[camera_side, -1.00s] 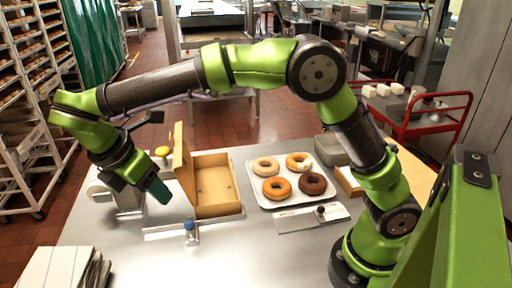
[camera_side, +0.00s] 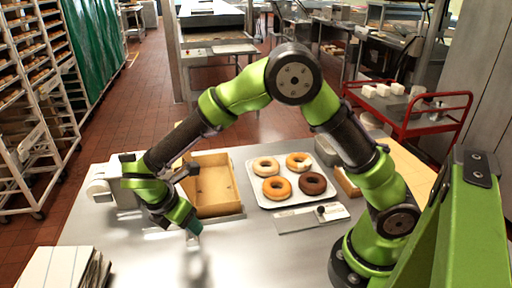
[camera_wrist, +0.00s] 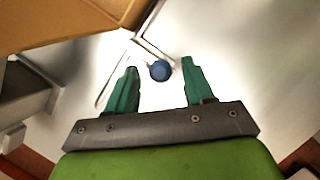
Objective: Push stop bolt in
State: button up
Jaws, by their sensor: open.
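My gripper (camera_side: 194,230) hangs low over the table in front of the open cardboard box, its fingers pointing down. In the wrist view the gripper (camera_wrist: 160,67) shows two green fingers spread apart with nothing clamped. A round blue knob (camera_wrist: 160,71), which looks like the head of the stop bolt, lies in line with the gap between the fingertips. I cannot tell its height relative to them. A thin pale rail (camera_wrist: 150,48) runs by the knob. In the side view the knob is hidden behind my gripper.
The cardboard box (camera_side: 216,209) stands just behind my gripper. A white tray (camera_side: 256,203) with several doughnuts is to its right, and a flat metal plate with a black knob (camera_side: 321,210) lies before the tray. The front middle table is clear.

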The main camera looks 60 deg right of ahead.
jog(key=shift+f, duration=0.1)
grip_shut()
dwell(0.3)
jog(key=shift+w+d, duration=1.6)
jog(key=shift+w, duration=0.05)
grip_release()
jog(key=v, duration=1.7)
jog(key=shift+f, duration=0.1)
